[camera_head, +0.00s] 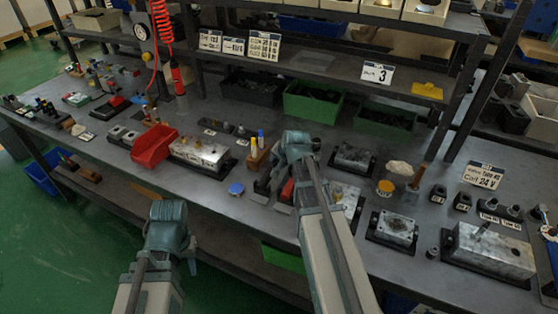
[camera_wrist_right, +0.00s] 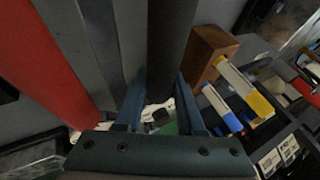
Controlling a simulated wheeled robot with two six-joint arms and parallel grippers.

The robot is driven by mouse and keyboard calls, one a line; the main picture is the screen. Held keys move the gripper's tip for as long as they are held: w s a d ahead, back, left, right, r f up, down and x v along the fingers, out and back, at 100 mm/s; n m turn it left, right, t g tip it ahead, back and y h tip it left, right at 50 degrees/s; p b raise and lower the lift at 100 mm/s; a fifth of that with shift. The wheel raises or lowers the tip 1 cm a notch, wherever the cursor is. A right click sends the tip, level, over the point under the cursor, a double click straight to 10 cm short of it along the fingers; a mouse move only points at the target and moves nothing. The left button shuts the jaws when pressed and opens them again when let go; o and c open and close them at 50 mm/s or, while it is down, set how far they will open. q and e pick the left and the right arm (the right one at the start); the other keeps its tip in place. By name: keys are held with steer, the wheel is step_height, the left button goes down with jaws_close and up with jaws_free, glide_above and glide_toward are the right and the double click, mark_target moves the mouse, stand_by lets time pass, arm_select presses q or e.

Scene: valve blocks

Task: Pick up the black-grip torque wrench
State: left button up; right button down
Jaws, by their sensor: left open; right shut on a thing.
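In the right wrist view, a black cylindrical grip (camera_wrist_right: 172,40), seemingly the torque wrench's, stands between the two blue-grey fingers of my right gripper (camera_wrist_right: 162,100), which is shut on it. The rest of that tool is hidden. A red grip (camera_wrist_right: 45,60) lies beside it, left of my fingers. In the head view my right gripper (camera_head: 297,145) is over the middle of the bench, and its own wrist hides the held part. The red grip shows just below it (camera_head: 287,190). My left gripper (camera_head: 168,212) is open and empty in front of the bench edge.
A wooden block (camera_head: 257,153) with yellow and blue markers stands close left of my right gripper. A red bin (camera_head: 153,145) and a metal valve block (camera_head: 202,152) lie further left.

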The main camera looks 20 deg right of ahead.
stand_by(0.8)
step_height(320, 180, up, 10)
steer(key=p, duration=1)
